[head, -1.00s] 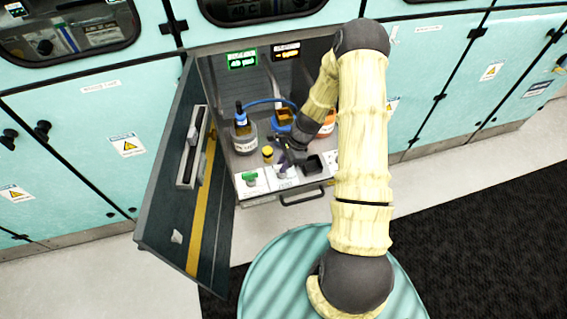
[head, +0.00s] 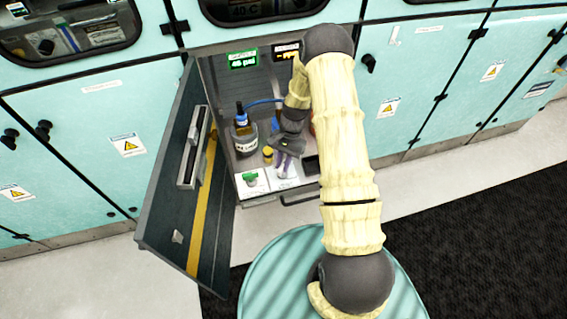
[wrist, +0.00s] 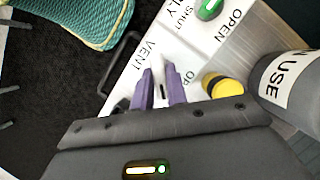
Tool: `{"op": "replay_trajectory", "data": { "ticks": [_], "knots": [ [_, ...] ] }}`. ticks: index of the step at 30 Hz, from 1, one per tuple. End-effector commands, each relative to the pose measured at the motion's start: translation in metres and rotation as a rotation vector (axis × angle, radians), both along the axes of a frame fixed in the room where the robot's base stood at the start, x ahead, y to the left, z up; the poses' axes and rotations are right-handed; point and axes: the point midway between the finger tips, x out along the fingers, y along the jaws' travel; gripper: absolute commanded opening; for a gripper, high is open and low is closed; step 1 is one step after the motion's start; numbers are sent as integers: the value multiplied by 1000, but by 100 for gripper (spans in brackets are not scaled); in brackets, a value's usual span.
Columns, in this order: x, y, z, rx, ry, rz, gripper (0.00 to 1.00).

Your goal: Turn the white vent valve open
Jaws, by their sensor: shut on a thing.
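The white vent valve (wrist: 161,92) is in the wrist view, between the purple fingers of my gripper (wrist: 162,84), which is shut on it. The fingers hide most of the valve, so its exact angle cannot be told. The panel around it (wrist: 140,68) is white and carries the word VENT and part of the word OPEN. In the head view my gripper (head: 285,164) points down onto this white panel (head: 285,184) at the front of the open cabinet.
A green valve (head: 250,179) stands on a panel to the left; it also shows in the wrist view (wrist: 209,8). A yellow-capped thing (head: 267,154) and a labelled bottle (head: 244,138) stand behind. The cabinet door (head: 172,190) hangs open at left.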

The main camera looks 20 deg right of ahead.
Motion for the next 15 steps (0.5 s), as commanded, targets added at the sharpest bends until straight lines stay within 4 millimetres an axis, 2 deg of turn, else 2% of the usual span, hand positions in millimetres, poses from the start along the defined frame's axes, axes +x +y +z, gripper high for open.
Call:
{"op": "replay_trajectory", "data": {
  "ticks": [15],
  "knots": [
    [3,3,1,-2,-3,487,0]
  ]
}}
